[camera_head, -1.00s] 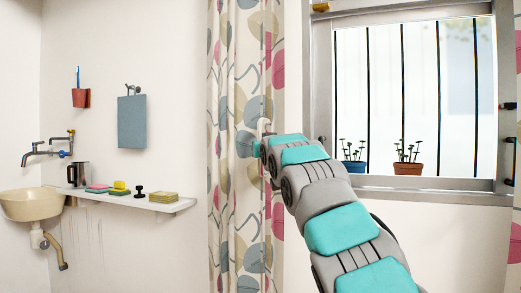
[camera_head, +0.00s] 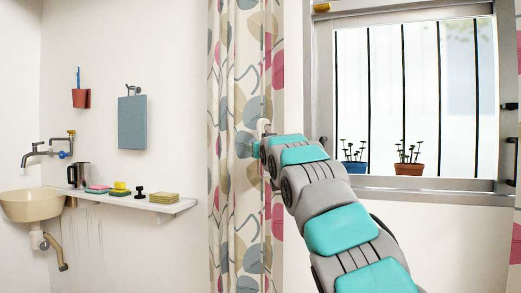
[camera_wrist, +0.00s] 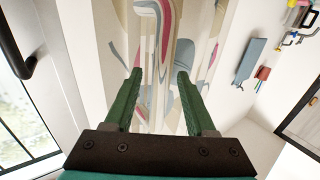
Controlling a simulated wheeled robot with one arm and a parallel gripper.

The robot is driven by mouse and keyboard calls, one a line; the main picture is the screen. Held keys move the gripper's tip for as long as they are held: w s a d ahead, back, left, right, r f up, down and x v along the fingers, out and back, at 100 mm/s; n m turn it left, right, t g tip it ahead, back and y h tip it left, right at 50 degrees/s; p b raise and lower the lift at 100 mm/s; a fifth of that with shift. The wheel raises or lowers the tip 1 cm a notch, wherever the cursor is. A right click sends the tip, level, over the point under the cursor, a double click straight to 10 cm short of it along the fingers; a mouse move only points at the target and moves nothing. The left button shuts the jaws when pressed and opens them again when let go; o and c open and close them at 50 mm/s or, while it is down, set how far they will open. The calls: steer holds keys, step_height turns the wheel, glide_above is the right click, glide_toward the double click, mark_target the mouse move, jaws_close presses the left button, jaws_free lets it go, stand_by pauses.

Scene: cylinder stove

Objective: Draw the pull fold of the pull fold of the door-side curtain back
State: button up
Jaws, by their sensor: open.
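The door-side curtain (camera_head: 237,170), cream with pink, blue and tan leaf shapes, hangs left of the window in the head view. Its pull fold appears to be the narrow upright fold (camera_head: 265,70) near the curtain's right part. In the wrist view this fold (camera_wrist: 154,55) runs up between and beyond my fingertips. My gripper (camera_wrist: 159,75) is open, its two green fingers apart on either side of the fold. I cannot tell whether either finger touches the cloth. In the head view my arm largely hides the gripper at the curtain.
A barred window (camera_head: 415,100) with potted plants stands right of the curtain; its frame and dark handle (camera_wrist: 22,58) are close in the wrist view. A shelf (camera_head: 140,200) with small items and a basin (camera_head: 30,205) are at left. Another curtain edge shows at far right.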

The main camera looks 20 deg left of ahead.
steer(key=shift+s+d, duration=0.1)
steer(key=b+v, duration=0.4)
steer(key=v, duration=0.3)
steer(key=shift+s, duration=0.25)
steer(key=shift+d, duration=0.1)
stand_by(0.3)
